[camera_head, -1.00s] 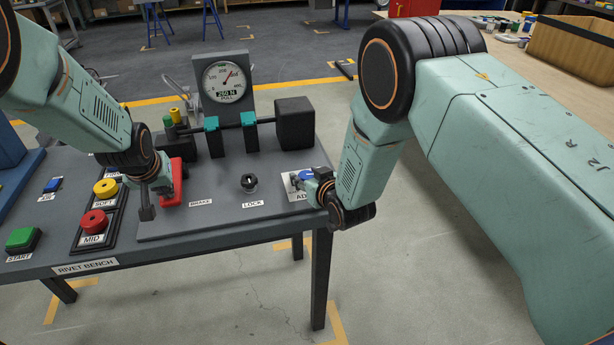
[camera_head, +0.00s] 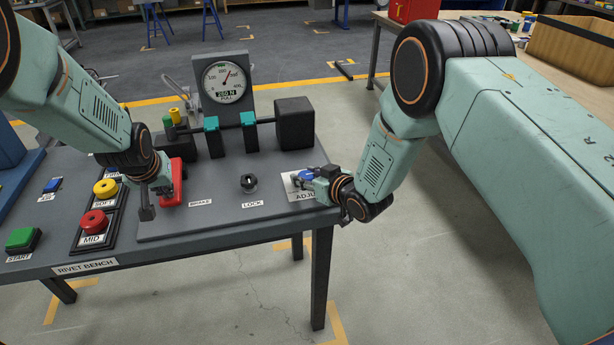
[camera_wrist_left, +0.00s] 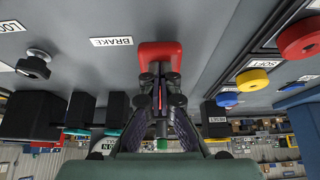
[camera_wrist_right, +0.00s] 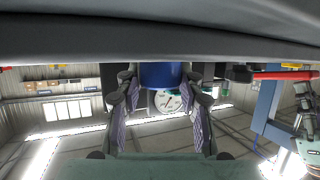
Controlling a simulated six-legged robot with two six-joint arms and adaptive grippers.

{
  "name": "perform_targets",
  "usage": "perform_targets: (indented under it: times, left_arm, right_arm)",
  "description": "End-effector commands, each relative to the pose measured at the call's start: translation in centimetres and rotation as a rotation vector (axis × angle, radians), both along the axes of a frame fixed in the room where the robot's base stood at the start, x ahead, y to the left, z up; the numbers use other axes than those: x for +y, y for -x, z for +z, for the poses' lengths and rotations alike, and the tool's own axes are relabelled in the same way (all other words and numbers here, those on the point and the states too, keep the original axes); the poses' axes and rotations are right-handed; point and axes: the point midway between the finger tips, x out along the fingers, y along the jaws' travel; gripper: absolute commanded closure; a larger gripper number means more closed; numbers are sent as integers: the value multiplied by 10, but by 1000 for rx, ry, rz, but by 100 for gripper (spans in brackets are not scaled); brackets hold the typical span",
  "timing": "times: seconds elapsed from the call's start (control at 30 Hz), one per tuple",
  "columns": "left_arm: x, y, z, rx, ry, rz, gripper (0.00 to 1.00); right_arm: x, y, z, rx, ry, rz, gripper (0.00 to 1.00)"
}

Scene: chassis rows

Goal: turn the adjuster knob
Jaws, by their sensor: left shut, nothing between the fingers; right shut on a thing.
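The blue adjuster knob (camera_head: 304,175) stands on the white plate marked ADJ (camera_head: 299,193) at the bench's right end. My right gripper (camera_head: 313,178) comes in from the right and is shut on the knob. In the right wrist view the blue knob (camera_wrist_right: 160,75) sits between the two fingers. My left gripper (camera_head: 160,190) is beside the red brake handle (camera_head: 177,181). In the left wrist view its fingers (camera_wrist_left: 159,80) are together and empty, just in front of the red handle (camera_wrist_left: 160,57). The pull gauge (camera_head: 224,82) stands upright behind, its needle pointing up and right.
The black lock knob (camera_head: 249,182) is left of the adjuster. The rod with teal clamps (camera_head: 249,119) and a black block (camera_head: 294,123) lies behind. Red, yellow and green buttons (camera_head: 22,239) are at the left. Open floor (camera_head: 415,270) lies right of the bench.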

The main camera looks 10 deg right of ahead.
Motion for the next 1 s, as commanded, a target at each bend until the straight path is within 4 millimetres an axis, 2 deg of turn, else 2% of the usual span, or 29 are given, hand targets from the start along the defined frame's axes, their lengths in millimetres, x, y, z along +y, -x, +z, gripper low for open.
perform_targets:
  times: [0.53, 0.57, 0.8, 1.0]
  left_arm:
    - [0, 1, -2, 4, 0, 0, 100]
    - [0, 1, -2, 4, 0, 0, 100]
    - [0, 1, -2, 4, 0, 0, 100]
    - [0, 1, -2, 4, 0, 0, 100]
  right_arm:
    - [0, -1, 1, -5, 2, 58, 94]
    - [0, -1, 1, -5, 2, 58, 60]
    - [0, 0, 1, -3, 2, 56, 40]
    - [0, 0, 0, -2, 1, 56, 39]
